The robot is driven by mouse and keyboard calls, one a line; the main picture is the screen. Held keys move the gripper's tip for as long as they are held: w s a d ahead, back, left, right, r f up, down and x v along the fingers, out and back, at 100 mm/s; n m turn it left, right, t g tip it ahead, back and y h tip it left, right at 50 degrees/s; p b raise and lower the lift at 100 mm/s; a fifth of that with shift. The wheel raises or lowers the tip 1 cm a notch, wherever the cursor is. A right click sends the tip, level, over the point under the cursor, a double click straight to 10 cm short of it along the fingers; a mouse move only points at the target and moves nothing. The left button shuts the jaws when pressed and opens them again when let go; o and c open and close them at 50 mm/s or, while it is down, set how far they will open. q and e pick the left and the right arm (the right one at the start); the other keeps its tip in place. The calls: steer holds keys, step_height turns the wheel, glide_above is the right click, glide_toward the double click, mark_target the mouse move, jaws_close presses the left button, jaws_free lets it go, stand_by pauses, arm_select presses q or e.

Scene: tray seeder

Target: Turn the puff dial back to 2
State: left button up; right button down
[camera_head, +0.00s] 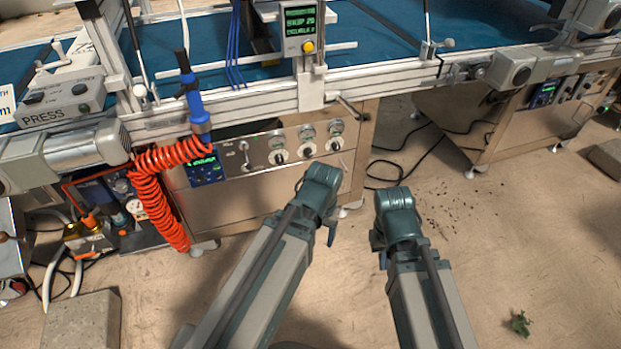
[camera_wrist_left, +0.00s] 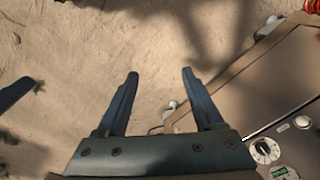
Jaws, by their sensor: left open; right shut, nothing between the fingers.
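Three white-and-dark dials with small green displays sit on the steel front panel under the bench: a left dial (camera_head: 276,157), a middle dial (camera_head: 309,148) and a right dial (camera_head: 337,143). Their lettering is too small to read, so I cannot tell which is the puff dial. One dial (camera_wrist_left: 265,150) shows at the lower right in the left wrist view, its pointer mark unclear. My left gripper (camera_head: 331,236) points down in front of the panel, apart from the dials. Its fingers (camera_wrist_left: 160,73) are spread and empty over the floor. My right gripper (camera_head: 380,258) hangs to the right, shut and empty.
A blue-lit display (camera_head: 205,168) and a lever switch (camera_head: 244,147) sit left of the dials. A coiled orange hose (camera_head: 160,195) hangs further left.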

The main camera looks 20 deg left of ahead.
mark_target(310, 155)
arm_select(q)
steer(key=w+a+f+t+y+b, duration=0.1)
steer(key=w+a+f+b, duration=0.15)
steer(key=f+b, duration=0.5)
steer(key=w+a+f+y+b, duration=0.1)
steer(key=a+f+b, duration=0.2)
steer(key=f+b, duration=0.5)
steer(key=w+a+f+t+b, duration=0.1)
steer(key=w+a+f+b, duration=0.1)
steer(key=f+b, duration=0.6)
steer(key=w+a+r+m+t+y, duration=0.3)
steer(key=w+r+m+t+y, duration=0.3)
steer(key=w+r+m, duration=0.3)
steer(key=w+d+r+m+t+y, duration=0.1)
steer(key=w+d+r+m+t, duration=0.6)
steer(key=r+m, duration=0.3)
steer(key=x, duration=1.3)
steer(key=shift+w+a, duration=0.25)
steer(key=shift+a, duration=0.15)
jaws_close()
